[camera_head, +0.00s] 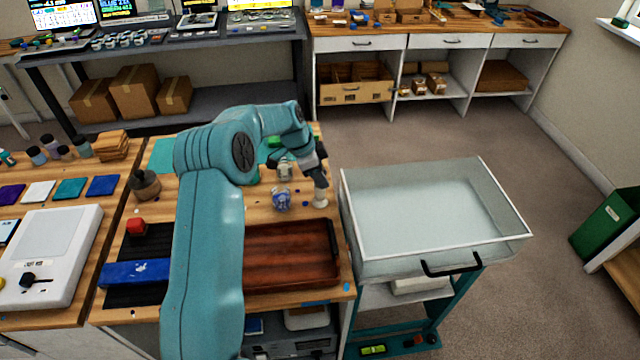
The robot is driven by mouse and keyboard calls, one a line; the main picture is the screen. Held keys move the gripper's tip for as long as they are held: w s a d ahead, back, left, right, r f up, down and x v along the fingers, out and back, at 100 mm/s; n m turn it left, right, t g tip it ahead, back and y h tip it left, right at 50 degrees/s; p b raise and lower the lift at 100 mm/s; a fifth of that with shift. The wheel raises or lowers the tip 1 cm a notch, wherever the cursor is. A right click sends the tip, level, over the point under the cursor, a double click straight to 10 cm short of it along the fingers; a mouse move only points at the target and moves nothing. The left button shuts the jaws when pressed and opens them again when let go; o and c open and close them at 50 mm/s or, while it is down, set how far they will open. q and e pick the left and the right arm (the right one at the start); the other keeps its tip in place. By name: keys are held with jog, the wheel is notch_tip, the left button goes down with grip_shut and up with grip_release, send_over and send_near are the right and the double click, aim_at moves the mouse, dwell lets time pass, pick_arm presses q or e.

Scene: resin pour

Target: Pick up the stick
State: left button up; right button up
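My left arm reaches in from the bottom and bends over the wooden workbench. My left gripper (318,182) points down near the bench's right edge, just above or at a small whitish container (320,199). Its fingertips are small and dark, and I cannot tell whether they are open or shut. A cup with blue and white contents (281,200) stands to its left, and a clear cup (284,172) stands behind that. I cannot clearly make out a stick; it may be hidden by the gripper or too small to see. My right gripper is not in view.
A reddish-brown wooden tray (290,262) lies at the bench's front. A white-rimmed open bin (440,262) on a teal cart stands close on the right.

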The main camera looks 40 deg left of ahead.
pick_arm(q)
jog(key=shift+a+f, duration=0.1)
grip_shut()
